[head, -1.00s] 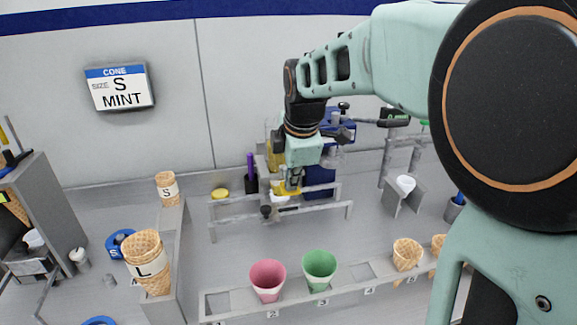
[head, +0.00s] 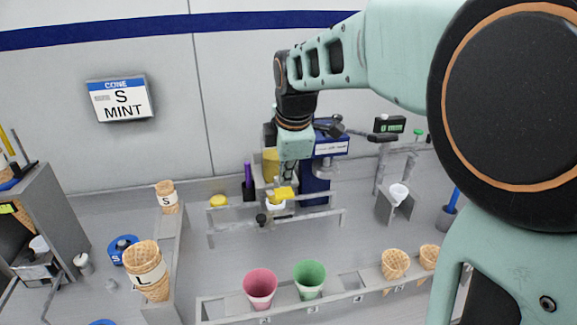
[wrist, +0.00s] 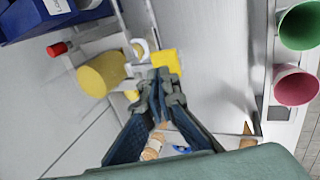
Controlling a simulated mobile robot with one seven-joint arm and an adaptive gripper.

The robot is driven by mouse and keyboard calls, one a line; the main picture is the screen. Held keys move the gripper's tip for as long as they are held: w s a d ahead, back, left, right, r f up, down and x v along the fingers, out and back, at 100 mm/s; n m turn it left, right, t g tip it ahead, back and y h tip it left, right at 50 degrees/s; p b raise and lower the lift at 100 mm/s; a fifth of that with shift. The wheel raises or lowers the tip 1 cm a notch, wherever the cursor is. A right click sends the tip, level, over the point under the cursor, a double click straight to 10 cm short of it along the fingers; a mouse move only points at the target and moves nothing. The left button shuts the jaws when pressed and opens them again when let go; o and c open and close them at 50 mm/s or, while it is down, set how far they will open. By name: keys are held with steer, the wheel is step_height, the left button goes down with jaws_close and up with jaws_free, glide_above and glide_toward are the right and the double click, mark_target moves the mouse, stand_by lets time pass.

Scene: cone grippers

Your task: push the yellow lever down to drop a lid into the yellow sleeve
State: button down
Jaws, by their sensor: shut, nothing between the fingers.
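The yellow lever (head: 284,193) shows as a small flat tab just under my gripper (head: 288,185) in the head view. In the wrist view the lever (wrist: 166,62) lies just beyond my fingertips (wrist: 160,78). The fingers are shut and empty. They look close to the lever, but I cannot tell whether they touch it. A white cup-like piece (head: 275,205) sits below the lever. I cannot make out the yellow sleeve with certainty.
A grey rail frame (head: 325,215) surrounds the lever station, with a blue machine (head: 316,180) behind. A purple-handled tool (head: 248,180) stands to the left. Pink (head: 260,290) and green (head: 309,280) cups sit in the front rack.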

step_height(320, 180, up, 10)
steer(key=s, duration=0.1)
steer(key=shift+s+d+f, duration=0.15)
steer(key=shift+s, duration=0.05)
stand_by(0.7)
